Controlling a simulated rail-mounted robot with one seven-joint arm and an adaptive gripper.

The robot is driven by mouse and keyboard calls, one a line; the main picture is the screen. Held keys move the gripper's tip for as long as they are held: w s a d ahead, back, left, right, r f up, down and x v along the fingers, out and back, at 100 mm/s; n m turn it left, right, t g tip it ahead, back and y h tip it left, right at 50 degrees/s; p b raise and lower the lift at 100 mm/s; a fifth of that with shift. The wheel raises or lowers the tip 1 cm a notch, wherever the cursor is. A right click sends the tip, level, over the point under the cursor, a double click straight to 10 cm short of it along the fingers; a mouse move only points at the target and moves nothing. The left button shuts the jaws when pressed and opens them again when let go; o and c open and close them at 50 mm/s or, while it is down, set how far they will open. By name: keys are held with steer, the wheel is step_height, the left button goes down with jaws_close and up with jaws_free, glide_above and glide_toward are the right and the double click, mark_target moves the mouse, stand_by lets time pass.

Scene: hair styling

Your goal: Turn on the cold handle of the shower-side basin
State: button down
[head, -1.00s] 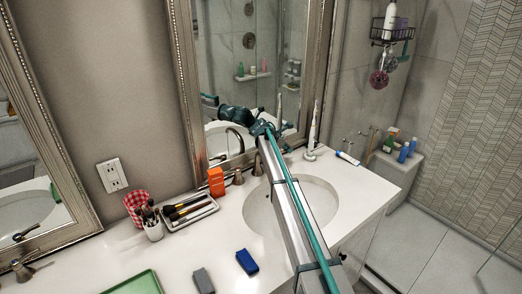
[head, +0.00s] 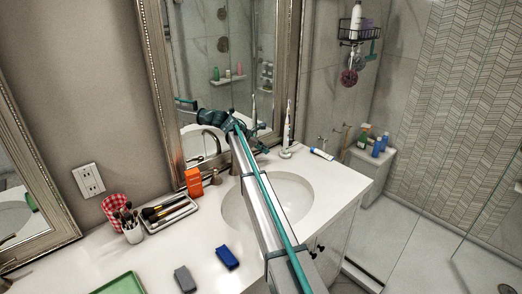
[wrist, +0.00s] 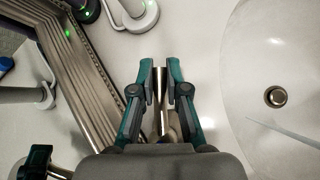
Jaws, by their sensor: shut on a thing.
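The shower-side basin (head: 288,188) is a white oval sunk in the counter. In the wrist view the basin (wrist: 245,60) lies to the right with its drain showing. My gripper (wrist: 160,70) is shut on a slim metal handle (wrist: 159,88), which stands between its two fingers on the mirror side of the basin. In the head view my gripper (head: 257,146) is behind the basin, close to the mirror, and hides the handle. The curved spout (head: 220,142) is left of it. Another metal handle (head: 215,178) stands further left, by the orange box.
An electric toothbrush (head: 288,125) stands just right of my gripper, and a tube (head: 322,154) lies beyond it. The mirror frame (wrist: 70,65) is close on the left in the wrist view. An orange box (head: 194,182) and brush tray (head: 170,208) are left of the basin.

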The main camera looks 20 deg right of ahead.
steer(key=c, duration=1.2)
jaws_free()
steer(key=shift+o, duration=0.2)
steer(key=shift+r, duration=0.1)
step_height(320, 180, up, 10)
